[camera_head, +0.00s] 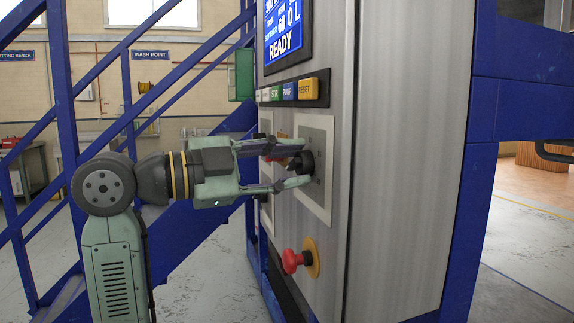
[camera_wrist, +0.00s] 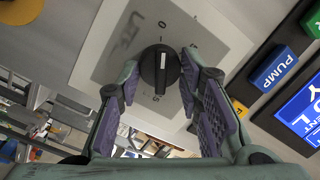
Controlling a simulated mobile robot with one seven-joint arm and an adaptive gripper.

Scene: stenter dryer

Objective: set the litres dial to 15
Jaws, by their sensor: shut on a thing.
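The litres dial is a round black knob (camera_head: 302,163) on a pale square plate on the steel cabinet front. In the wrist view the same dial (camera_wrist: 159,71) has a raised bar with a white line, and figures around it, partly hidden and hard to read. The line runs nearly upright in that view; which figure it marks I cannot tell. My gripper (camera_head: 296,168) is at the dial from the left, one finger on each side of it. In the wrist view the purple-padded fingers (camera_wrist: 158,88) flank the knob. My gripper is shut on the dial.
Above the dial is a row of coloured buttons, with PUMP (camera_head: 288,91) and an orange RESET (camera_head: 307,88). A blue screen (camera_head: 282,30) reads READY. A red mushroom button (camera_head: 292,261) sticks out below. Blue stair rails (camera_head: 65,110) stand behind my arm.

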